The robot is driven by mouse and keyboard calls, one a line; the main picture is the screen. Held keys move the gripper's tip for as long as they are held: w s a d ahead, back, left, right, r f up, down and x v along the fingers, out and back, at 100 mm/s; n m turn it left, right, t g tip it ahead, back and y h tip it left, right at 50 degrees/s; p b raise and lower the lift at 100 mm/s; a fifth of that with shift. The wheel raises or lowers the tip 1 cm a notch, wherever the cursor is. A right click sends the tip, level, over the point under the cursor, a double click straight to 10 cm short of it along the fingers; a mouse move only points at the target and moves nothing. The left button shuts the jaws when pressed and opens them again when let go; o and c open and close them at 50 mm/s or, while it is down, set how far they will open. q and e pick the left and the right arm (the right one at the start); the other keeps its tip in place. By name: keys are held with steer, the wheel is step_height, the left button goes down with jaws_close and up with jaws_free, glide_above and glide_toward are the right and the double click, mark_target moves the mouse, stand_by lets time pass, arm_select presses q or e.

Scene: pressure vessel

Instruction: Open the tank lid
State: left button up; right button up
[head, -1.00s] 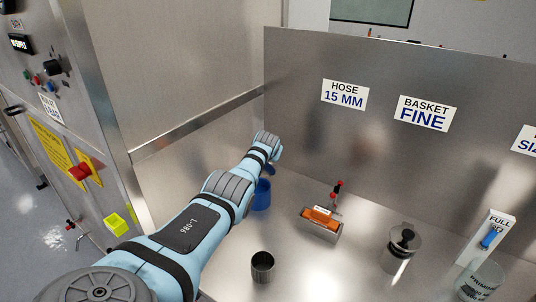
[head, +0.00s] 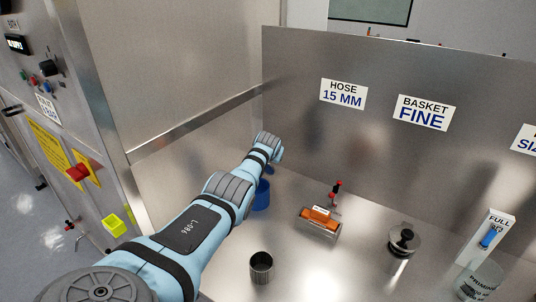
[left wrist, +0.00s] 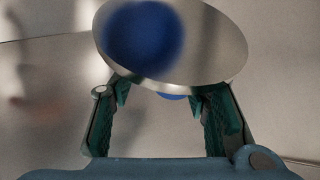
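My left arm reaches from the lower left over the steel worktop, and its wrist hides its gripper in the head view. A blue vessel (head: 262,196) stands partly hidden behind that wrist. In the left wrist view, the two green fingers of my left gripper (left wrist: 160,95) are spread apart. A shiny round metal disc (left wrist: 215,45), lid-like, lies just beyond the fingertips, with a blurred blue patch on its face. A sliver of blue (left wrist: 172,97) shows below its rim between the fingers. I cannot tell whether the fingers touch the disc. My right gripper is not in view.
An orange-topped device (head: 319,219), an open steel cup (head: 261,267), a pot with a black knob (head: 404,241) and a glass beaker (head: 478,281) stand on the worktop (head: 345,270). A steel panel (head: 300,120) closes the back; a control cabinet (head: 60,110) stands left.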

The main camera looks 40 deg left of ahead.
arm_select(q)
steer(key=shift+a+f, duration=0.1)
steer(key=shift+a, duration=0.15)
steer(key=v, duration=1.2)
steer(key=shift+w, duration=0.15)
